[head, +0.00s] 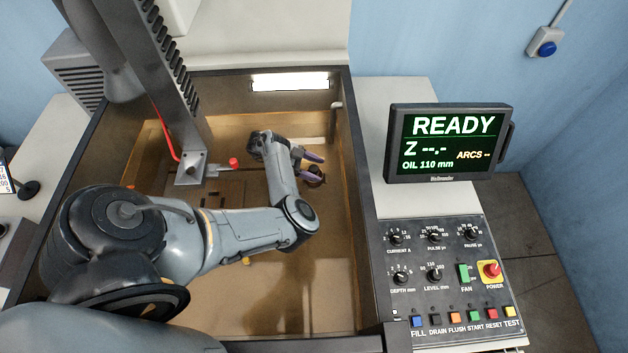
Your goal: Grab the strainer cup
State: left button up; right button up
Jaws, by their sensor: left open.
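My left gripper (314,167) is inside the oil tank, near its right wall, with its purple fingers apart. A small dark brown round object, which looks like the strainer cup (317,175), is at the fingertips. The fingers partly cover it, and I cannot tell whether they touch it. My right gripper is not in view.
The tank (300,320) has raised walls around my left arm. A machine head (190,165) with a red cable comes down left of the gripper, beside a red knob (234,163). A monitor (447,143) reading READY and a control panel (445,265) stand to the right.

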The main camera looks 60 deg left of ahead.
pick_arm(q)
jog(key=shift+f, duration=0.1)
jog(key=shift+c, duration=0.3)
grip_shut()
